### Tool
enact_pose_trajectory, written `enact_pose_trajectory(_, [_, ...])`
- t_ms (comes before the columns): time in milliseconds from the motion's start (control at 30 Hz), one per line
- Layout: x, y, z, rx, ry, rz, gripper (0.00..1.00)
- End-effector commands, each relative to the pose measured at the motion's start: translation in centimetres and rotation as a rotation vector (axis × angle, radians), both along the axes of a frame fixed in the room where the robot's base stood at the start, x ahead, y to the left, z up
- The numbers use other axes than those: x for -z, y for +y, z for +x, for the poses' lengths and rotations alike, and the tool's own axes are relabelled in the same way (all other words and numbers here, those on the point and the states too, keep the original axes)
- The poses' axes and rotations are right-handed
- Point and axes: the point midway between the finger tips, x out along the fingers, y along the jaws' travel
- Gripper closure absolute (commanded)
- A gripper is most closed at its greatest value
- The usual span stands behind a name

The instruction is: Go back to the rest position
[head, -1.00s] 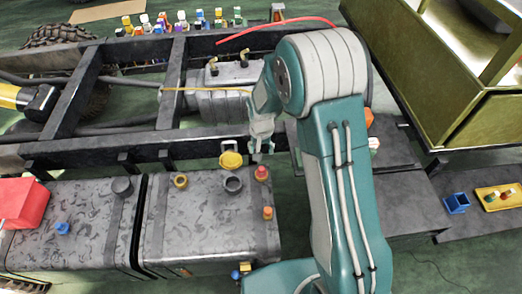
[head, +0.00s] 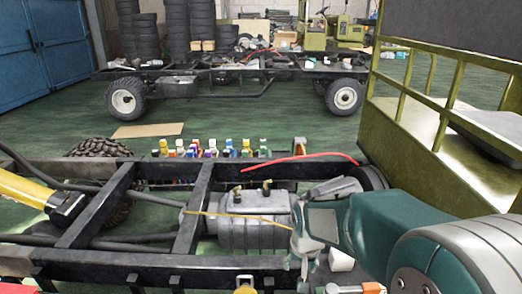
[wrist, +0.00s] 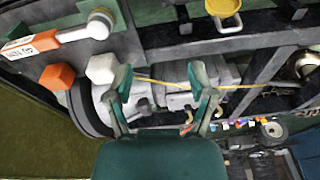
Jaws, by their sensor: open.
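My gripper (wrist: 160,76) is open and empty in the wrist view, its two green fingers apart. Behind the fingers are a grey tank with yellow fittings and a thin yellow rod. In the head view my teal arm reaches in from the lower right, and my gripper (head: 305,264) hangs at the right end of the grey tank (head: 252,222). The fingertips are hard to make out there. The black chassis frame (head: 190,212) runs across below the tank and to its left. No object is between the fingers.
In the head view, a red hose (head: 300,159) and an olive metal cab frame (head: 440,120) stand beyond my arm. Green floor (head: 240,118) is open behind.

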Motion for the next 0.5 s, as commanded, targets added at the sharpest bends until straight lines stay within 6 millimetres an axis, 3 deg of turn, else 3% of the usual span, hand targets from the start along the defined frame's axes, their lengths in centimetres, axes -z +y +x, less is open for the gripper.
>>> enact_pose_trajectory(33, [-1.5, -0.5, -0.8, -0.004, -0.022, 0.001, 0.29])
enact_pose_trajectory(200, [-5.3, -1.8, -3.7, -0.021, -0.078, -0.001, 0.29])
enact_pose_trajectory(500, [-10.3, -3.7, -9.7, -0.053, -0.178, -0.015, 0.29])
